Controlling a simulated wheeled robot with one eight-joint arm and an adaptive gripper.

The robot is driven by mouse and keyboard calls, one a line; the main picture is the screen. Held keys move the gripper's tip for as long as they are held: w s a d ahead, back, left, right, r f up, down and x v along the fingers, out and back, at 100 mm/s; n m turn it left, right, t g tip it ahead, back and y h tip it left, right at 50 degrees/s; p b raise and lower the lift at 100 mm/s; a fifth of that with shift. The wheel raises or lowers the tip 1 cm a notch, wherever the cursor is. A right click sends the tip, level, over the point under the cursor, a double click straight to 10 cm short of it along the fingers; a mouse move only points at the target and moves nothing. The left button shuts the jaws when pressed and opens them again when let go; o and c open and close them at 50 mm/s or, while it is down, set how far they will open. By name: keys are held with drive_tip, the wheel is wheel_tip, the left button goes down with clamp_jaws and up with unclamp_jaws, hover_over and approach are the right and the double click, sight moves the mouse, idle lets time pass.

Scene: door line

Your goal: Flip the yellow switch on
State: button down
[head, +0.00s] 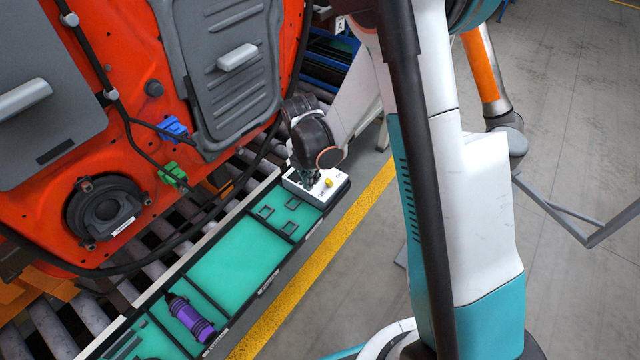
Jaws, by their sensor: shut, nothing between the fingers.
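The yellow switch (328,183) is a small lever on the top of a white box (311,192). The box sits at the far end of the teal-lined tray. My gripper (311,182) is shut and empty, pointing down over the box, just left of the yellow switch. I cannot tell whether the fingertips touch the switch or the box. The dark wrist hides part of the box's back, and the switch's on or off position is too small to read.
An orange door panel (140,95) with grey covers stands on the left, over rollers. Open floor lies to the right.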

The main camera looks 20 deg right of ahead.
sight(320, 196)
drive_tip(key=shift+f, duration=0.1)
drive_tip(key=f+b, duration=0.1)
drive_tip(key=f, duration=0.2)
drive_tip(key=f+b, duration=0.1)
drive_tip(key=f, duration=0.2)
drive_tip(key=d+f+b, duration=0.1)
drive_tip(key=f, duration=0.2)
drive_tip(key=shift+w+f, duration=0.35)
drive_tip(key=shift+f, duration=0.05)
drive_tip(key=shift+w+d+r+b, duration=0.3)
drive_tip(key=shift+w+d, duration=0.1)
drive_tip(key=shift+d, duration=0.2)
drive_tip(key=shift+w+d+r+b, duration=0.2)
drive_tip(key=shift+w+d+r, duration=0.15)
drive_tip(key=shift+d, duration=0.2)
drive_tip(key=shift+w+d+r, duration=0.25)
drive_tip(key=shift+w+d, duration=0.05)
